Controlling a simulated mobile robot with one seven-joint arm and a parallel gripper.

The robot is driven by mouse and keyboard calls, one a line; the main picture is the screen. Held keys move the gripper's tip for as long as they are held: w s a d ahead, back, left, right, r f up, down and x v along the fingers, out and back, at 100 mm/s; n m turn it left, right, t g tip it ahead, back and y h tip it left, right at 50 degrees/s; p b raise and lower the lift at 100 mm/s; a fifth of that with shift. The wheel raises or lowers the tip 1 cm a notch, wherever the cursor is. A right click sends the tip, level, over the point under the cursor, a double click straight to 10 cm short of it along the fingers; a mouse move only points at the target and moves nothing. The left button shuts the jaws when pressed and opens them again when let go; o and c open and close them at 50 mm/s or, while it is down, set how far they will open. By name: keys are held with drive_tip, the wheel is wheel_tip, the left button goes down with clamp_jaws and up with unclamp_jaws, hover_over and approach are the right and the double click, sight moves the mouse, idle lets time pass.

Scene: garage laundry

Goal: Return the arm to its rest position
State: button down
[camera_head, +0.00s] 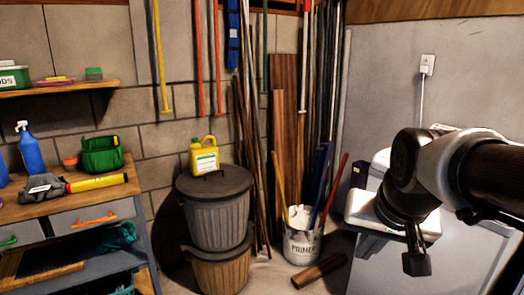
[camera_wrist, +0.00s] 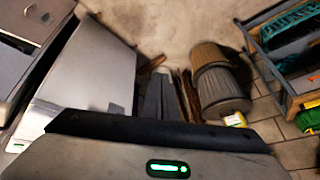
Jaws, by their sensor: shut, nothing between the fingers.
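My arm reaches in from the right edge of the head view. My gripper (camera_head: 416,262) hangs at its end, pointing down, shut and empty. It is in front of the white appliance (camera_head: 455,268) and seems to hold nothing.
A wooden workbench (camera_head: 95,203) is at left, below a shelf (camera_head: 60,88). Long boards lean in the corner.

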drive_tip(key=s+a+f+n, duration=0.2)
drive_tip(key=s+a+n, duration=0.25)
drive_tip(key=s, duration=0.45)
wheel_tip(320, 180, up, 26)
drive_tip(key=p, duration=2.6)
drive_tip(key=shift+s+a+r+m, duration=0.15)
drive_tip(key=shift+m, duration=0.3)
